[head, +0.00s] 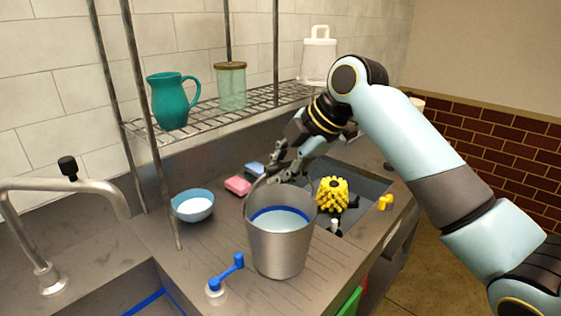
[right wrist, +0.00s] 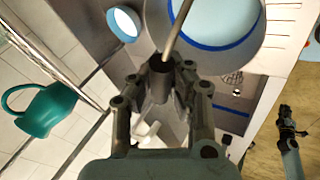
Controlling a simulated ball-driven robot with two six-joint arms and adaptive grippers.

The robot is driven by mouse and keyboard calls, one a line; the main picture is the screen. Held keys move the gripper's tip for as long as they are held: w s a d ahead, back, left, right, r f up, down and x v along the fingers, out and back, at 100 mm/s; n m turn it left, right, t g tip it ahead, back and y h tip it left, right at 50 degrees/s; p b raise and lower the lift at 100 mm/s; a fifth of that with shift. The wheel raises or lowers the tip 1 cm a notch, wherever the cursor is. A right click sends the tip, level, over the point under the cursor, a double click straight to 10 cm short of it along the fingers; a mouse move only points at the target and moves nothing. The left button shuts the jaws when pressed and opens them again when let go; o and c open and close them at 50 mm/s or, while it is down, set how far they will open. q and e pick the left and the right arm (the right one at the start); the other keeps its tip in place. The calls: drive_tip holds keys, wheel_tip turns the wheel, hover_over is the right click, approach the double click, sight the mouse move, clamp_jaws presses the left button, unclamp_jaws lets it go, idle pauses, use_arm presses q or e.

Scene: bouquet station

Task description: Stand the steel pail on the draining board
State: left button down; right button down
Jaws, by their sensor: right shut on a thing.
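The steel pail (head: 277,250) is upright over the ribbed draining board (head: 325,270) in the head view. It has a blue band inside its rim and a pale interior. I cannot tell whether its base touches the board. My right gripper (head: 272,174) is shut on the pail's raised handle at the far side of the rim. In the right wrist view the fingers (right wrist: 160,85) close around the handle's dark grip, and part of the pail (right wrist: 222,20) shows at the top.
A blue bowl (head: 193,207), pink sponge (head: 237,186) and blue-handled item (head: 226,278) are left of the pail. A yellow knobbly object (head: 332,195) is at the basin behind right. The wire rack (head: 205,118) holds a teal jug (head: 172,100) and glass jar (head: 231,88).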

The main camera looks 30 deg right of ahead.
drive_tip(key=shift+w, duration=0.1)
drive_tip(key=c, duration=1.6)
unclamp_jaws()
drive_tip(key=shift+f, duration=0.1)
drive_tip(key=shift+c, duration=0.2)
drive_tip(key=o, duration=0.3)
drive_tip(key=shift+s+d+r, duration=0.15)
drive_tip(key=shift+s+r, duration=0.1)
drive_tip(key=shift+r, duration=0.15)
drive_tip(key=b+v, duration=0.1)
drive_tip(key=v, duration=1)
drive_tip(key=shift+s+r, duration=0.15)
drive_tip(key=shift+r, duration=0.05)
